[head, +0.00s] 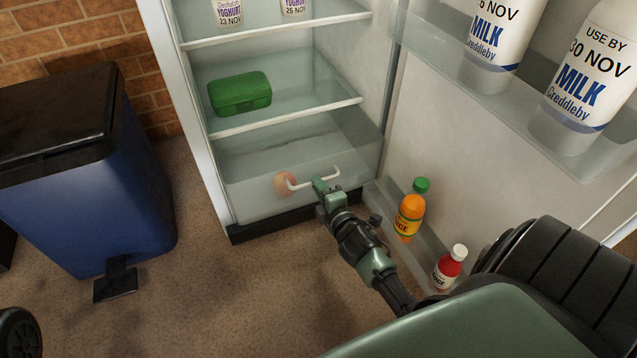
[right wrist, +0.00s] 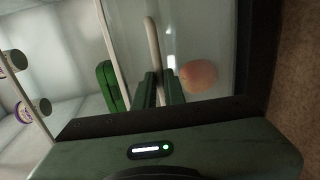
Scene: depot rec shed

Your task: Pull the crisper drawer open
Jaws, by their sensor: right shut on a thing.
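The crisper drawer (head: 255,197) is a clear bin at the bottom of the open fridge, with a white bar handle (head: 301,185) on its front. It looks shut or nearly so. A round peach-coloured fruit (head: 285,183) shows through its front, and also in the right wrist view (right wrist: 198,75). My right gripper (head: 320,186) is at the handle and shut on it. In the right wrist view the white handle (right wrist: 152,42) runs between the two fingers (right wrist: 160,88). My left gripper is not in view.
The open fridge door (head: 450,128) stands on the right, with milk bottles (head: 590,85) above and two sauce or juice bottles (head: 410,212) low down. A green box (head: 240,93) sits on a shelf. A blue pedal bin (head: 80,190) stands left. The floor in front is clear.

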